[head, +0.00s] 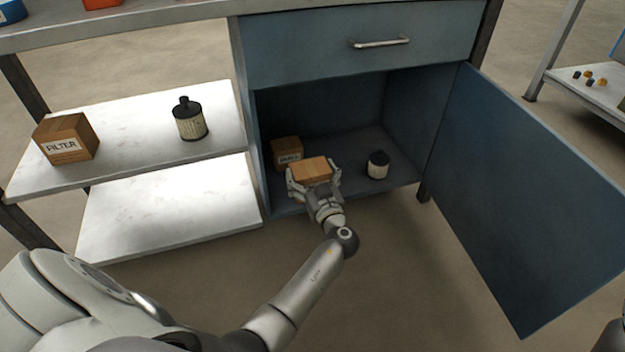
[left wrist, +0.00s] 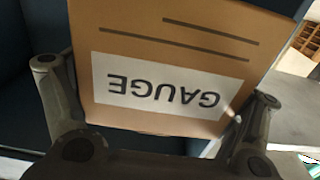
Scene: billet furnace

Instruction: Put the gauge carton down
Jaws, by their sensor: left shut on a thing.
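The gauge carton (head: 311,169) is a small brown box held at the open front of the blue cabinet (head: 330,105). In the left wrist view the carton (left wrist: 165,55) fills the middle, its white GAUGE label upside down. My left gripper (head: 314,181) is shut on the carton, with one finger on each side; in the left wrist view the gripper (left wrist: 150,110) shows at both sides of it. Whether the carton touches the cabinet floor (head: 345,189) cannot be told. My right gripper is not in view.
Another labelled carton (head: 286,153) stands in the cabinet, behind and left of the held one. The cabinet door (head: 530,190) hangs open at right.

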